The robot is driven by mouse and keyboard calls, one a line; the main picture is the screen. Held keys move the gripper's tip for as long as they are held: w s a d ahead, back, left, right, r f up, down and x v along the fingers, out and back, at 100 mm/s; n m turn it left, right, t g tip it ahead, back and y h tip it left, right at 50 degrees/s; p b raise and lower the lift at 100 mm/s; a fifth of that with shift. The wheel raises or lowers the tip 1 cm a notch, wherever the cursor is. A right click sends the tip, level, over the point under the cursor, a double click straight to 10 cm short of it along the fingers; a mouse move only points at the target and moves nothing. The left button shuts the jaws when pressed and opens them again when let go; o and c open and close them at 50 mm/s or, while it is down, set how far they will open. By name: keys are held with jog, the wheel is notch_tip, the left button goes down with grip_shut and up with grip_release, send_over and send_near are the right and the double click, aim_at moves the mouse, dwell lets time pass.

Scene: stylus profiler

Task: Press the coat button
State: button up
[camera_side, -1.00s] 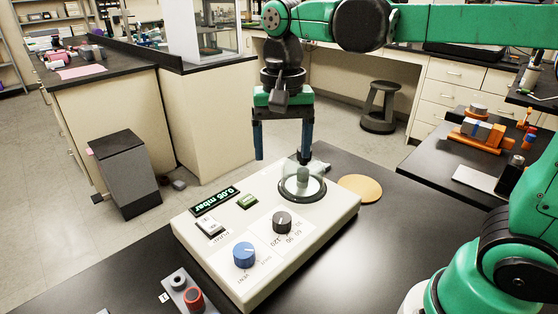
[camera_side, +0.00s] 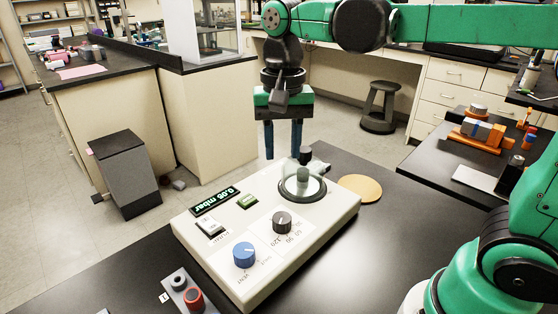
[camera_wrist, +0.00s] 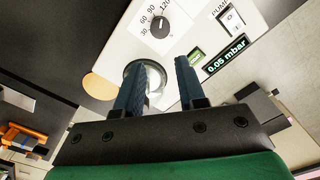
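The coat button seems to be the small green button (camera_side: 248,201) on the white sloped machine (camera_side: 325,222), beside the pressure display (camera_side: 214,201); its lettering is too small to read surely. It also shows in the wrist view (camera_wrist: 195,56), close to the tip of the right finger. My gripper (camera_side: 283,156) points down above the back of the machine, near the glass dome (camera_side: 302,178). It holds nothing, and a narrowed gap remains between its fingers, also in the wrist view (camera_wrist: 159,66). The display reads about 0.05 mbar.
A blue knob (camera_side: 244,255), a dark dial (camera_side: 282,222) and a pump switch (camera_side: 211,228) share the panel. The black-knobbed dome rises near my fingers. A tan disc (camera_side: 360,188) lies on the black table right of the machine.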

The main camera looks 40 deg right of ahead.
grip_shut()
dwell(1.4)
